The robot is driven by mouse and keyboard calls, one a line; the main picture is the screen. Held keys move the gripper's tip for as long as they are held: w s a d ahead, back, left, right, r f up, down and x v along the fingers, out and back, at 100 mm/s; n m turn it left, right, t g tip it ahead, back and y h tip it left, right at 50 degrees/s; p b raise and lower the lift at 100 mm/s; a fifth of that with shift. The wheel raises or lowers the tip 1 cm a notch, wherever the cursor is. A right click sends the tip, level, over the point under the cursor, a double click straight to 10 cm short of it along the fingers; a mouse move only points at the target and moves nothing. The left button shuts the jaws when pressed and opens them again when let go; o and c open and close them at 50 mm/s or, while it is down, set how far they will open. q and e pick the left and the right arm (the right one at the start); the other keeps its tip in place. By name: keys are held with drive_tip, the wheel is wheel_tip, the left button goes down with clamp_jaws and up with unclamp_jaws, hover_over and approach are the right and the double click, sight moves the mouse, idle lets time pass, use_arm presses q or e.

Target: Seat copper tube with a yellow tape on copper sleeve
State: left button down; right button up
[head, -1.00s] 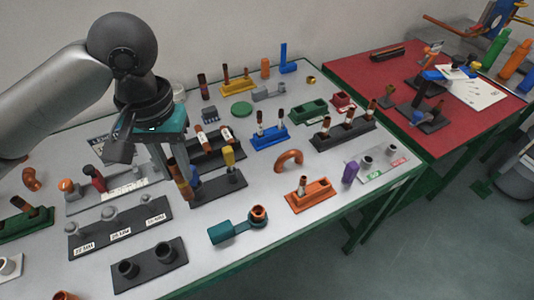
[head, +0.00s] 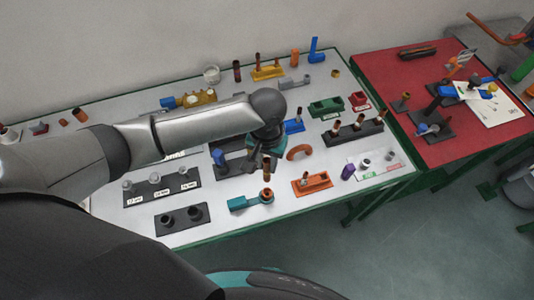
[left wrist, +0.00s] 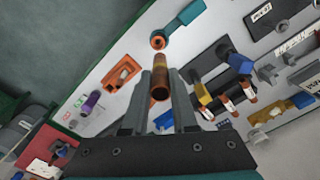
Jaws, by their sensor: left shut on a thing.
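My left gripper (head: 267,155) is shut on the copper tube (left wrist: 160,84), which sticks out past the fingertips (left wrist: 160,76) in the left wrist view. In the head view the tube (head: 267,170) hangs roughly upright below the gripper. Its yellow tape shows only faintly. A copper sleeve (head: 266,195) sits in the round end of a teal holder (head: 239,203), just below the tube's lower end; whether they touch is unclear. In the left wrist view the sleeve (left wrist: 157,41) appears just beyond the tube's far end. My right gripper is not in view.
An orange block (head: 313,184) stands right of the teal holder, with an orange elbow (head: 299,152) behind it. A black two-socket base (head: 182,218) is to the left. A black stand with blue and yellow parts (left wrist: 238,75) is near the gripper.

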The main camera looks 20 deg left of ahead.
sight(267, 178)
use_arm(q)
drive_tip(key=shift+s+d+f+p, duration=0.1)
drive_tip(key=shift+s+p, duration=0.25)
drive_tip(key=shift+p, duration=0.1)
drive_tip(key=shift+f, duration=0.15)
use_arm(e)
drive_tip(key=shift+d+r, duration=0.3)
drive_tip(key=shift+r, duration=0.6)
use_arm(q)
drive_tip(key=shift+f+b, duration=1.15)
drive_tip(key=shift+f, duration=1.75)
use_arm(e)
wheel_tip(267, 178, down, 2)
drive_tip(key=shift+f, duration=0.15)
use_arm(q)
drive_tip(key=shift+s+p, duration=0.1)
drive_tip(key=shift+p, duration=0.45)
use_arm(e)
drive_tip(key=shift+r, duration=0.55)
